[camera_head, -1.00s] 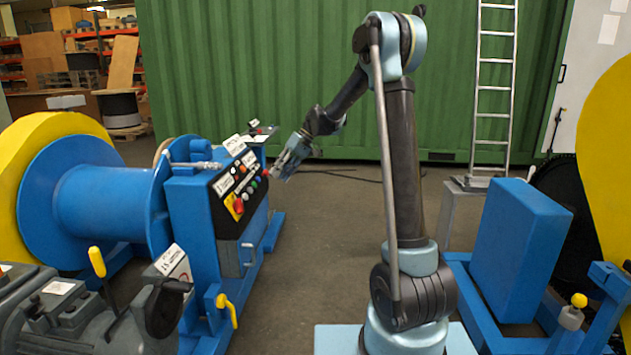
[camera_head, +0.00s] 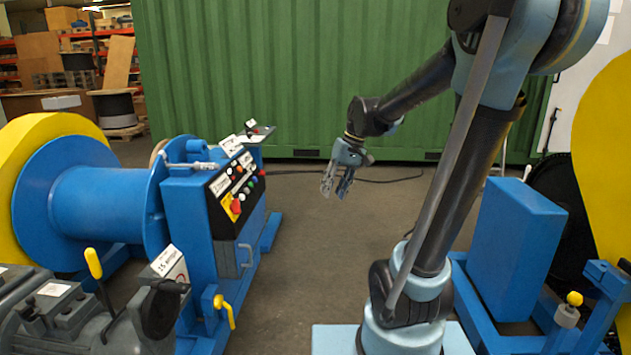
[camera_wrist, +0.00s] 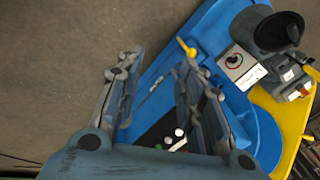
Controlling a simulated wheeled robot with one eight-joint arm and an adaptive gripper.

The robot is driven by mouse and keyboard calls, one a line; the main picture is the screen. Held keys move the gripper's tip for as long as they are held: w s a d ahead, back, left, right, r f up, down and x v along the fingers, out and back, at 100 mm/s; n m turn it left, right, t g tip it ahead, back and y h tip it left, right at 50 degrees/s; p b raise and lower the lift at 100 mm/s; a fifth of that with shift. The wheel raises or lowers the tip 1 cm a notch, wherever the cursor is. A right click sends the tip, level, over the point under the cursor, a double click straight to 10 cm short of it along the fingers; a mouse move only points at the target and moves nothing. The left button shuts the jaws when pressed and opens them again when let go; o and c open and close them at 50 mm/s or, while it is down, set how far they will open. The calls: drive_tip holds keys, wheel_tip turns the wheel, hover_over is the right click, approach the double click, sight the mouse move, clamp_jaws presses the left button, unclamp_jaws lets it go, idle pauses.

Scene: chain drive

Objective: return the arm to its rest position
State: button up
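My gripper (camera_head: 337,182) hangs in the open space to the right of the blue machine's control panel (camera_head: 236,189), clear of it, with its fingers pointing down. In the wrist view my gripper (camera_wrist: 158,75) shows two fingers spread apart with nothing between them. My arm rises from its base at the lower middle right of the head view and leans to the right, its elbow at the top right. The control panel has coloured buttons and a red knob on a yellow plate; part of it shows between and below the fingers in the wrist view.
A blue reel (camera_head: 95,205) stands at left, with a grey machine (camera_head: 120,315) in front. A yellow-handled lever (camera_head: 224,308) juts out. A blue block (camera_head: 515,250) stands at right. A green container (camera_head: 270,70) closes off the back. The floor between is clear apart from a cable.

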drive_tip(key=s+d+f+m+t+h, duration=0.1)
drive_tip(key=s+d+f+m+h, duration=0.1)
drive_tip(key=s+d+f, duration=0.4)
drive_tip(key=s+d+f+m+h, duration=0.1)
drive_tip(key=s+d+f, duration=0.5)
drive_tip(key=s, duration=0.7)
drive_tip(key=shift+d+f+m+t+h, duration=0.4)
drive_tip(key=shift+d+m, duration=0.1)
drive_tip(key=shift+d, duration=0.05)
drive_tip(key=shift+w+f, duration=0.2)
drive_tip(key=shift+w, duration=0.25)
drive_tip(key=shift+a, duration=0.15)
